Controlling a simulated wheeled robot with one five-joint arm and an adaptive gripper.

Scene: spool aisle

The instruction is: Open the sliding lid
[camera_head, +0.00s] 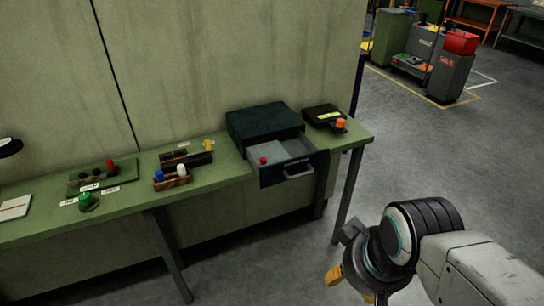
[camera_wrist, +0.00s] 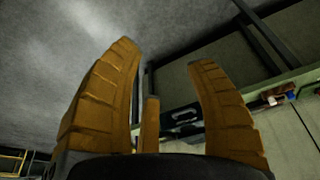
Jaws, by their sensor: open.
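A low black box (camera_head: 322,113) with a yellow label and an orange knob (camera_head: 340,124) sits at the right end of the green bench. A dark long holder (camera_head: 187,159) with a yellow knob (camera_head: 207,145) lies further left. I cannot tell for sure which of these carries the sliding lid. My gripper (camera_head: 352,287) is low at the right, in front of and below the bench, well apart from both. Its orange fingers (camera_wrist: 167,62) are spread and empty in the wrist view.
A dark drawer unit (camera_head: 263,121) stands beside the black box, its drawer (camera_head: 288,161) pulled out over the bench's front edge with a red-topped item inside. Small colored items stand along the bench (camera_head: 225,176). Grey floor is clear on the right; bins stand far back.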

